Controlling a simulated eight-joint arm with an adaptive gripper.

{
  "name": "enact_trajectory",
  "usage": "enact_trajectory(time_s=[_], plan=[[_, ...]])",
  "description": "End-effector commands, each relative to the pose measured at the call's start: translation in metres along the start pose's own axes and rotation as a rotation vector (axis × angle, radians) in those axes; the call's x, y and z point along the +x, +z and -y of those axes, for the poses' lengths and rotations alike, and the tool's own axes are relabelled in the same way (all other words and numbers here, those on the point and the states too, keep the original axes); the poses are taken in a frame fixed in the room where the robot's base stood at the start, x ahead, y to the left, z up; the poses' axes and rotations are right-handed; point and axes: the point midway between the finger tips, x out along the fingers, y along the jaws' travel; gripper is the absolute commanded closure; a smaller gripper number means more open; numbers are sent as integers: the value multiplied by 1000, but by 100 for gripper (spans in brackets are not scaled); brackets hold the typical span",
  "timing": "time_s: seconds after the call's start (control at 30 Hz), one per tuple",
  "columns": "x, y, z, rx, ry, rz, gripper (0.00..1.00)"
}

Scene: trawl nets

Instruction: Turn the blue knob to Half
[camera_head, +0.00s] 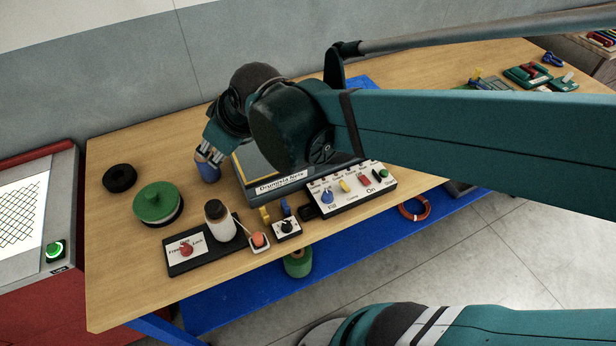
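The blue knob (327,196) sits on a white control panel (348,199) at the front of a dark box on the bench, above lettering that seems to read "Fill". Its pointer setting is too small to read. My gripper (209,154) points down at the left of the box, well apart from the knob.
A small switch box (287,229) is near the front edge. My arm covers the bench's back right.

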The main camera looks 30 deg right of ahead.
Motion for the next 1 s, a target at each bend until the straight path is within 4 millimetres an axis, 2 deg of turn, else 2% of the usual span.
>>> enact_trajectory(time_s=[0.13,0.27,0.6,1.0], plan=[[-2,12,-12,83,6,40,69],[-6,34,-29,224,20,105,69],[-30,121,-74,741,115,329,69],[-74,207,-97,1261,285,534,69]])
